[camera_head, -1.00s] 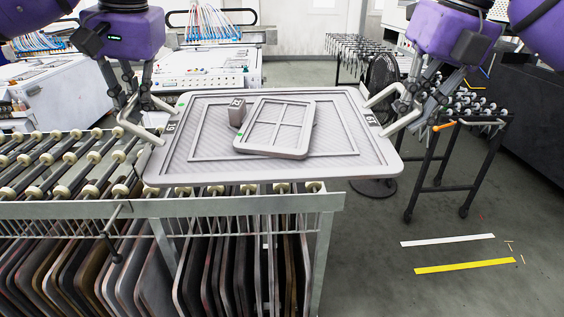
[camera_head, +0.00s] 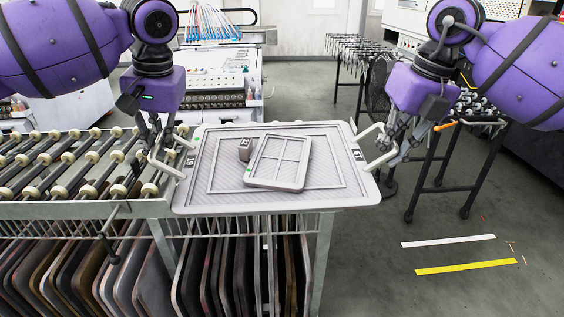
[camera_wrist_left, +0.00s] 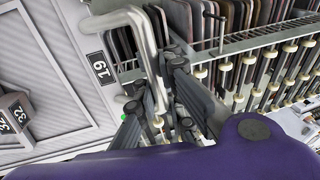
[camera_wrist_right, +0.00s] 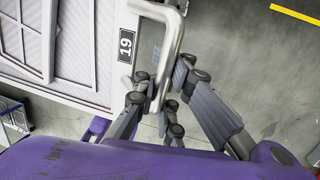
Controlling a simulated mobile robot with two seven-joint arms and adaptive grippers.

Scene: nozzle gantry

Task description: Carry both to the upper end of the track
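A grey ribbed tray (camera_head: 330,200) marked 19 lies about level near the right end of the roller track (camera_head: 75,172). I cannot tell whether it touches the rollers.
Several upright panels (camera_head: 215,265) fill the rack under the track. The tray overhangs the rack's right end. A black fan (camera_head: 378,85) and a roller stand (camera_head: 440,170) are at right. A white machine (camera_head: 205,85) stands behind.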

